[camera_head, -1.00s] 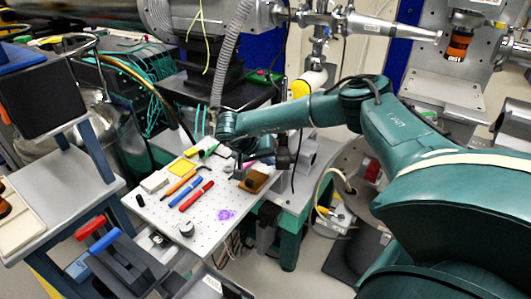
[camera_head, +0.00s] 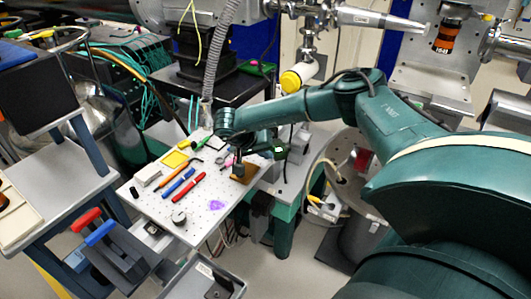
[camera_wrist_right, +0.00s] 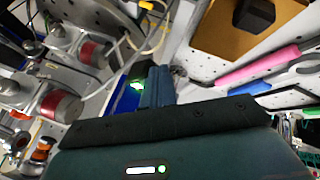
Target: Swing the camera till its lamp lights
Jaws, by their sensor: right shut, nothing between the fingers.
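The camera (camera_head: 281,153) is a small dark box at the right edge of the perforated board, beyond the brown block. My left gripper is not in view.
The perforated board (camera_head: 222,190) carries a brown block (camera_head: 243,174), red, blue and orange tools, a yellow pad (camera_head: 175,159) and a round knob (camera_head: 179,217). A yellow-ended cylinder (camera_head: 293,80) hangs above. A grey cart (camera_head: 70,185) stands at left.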

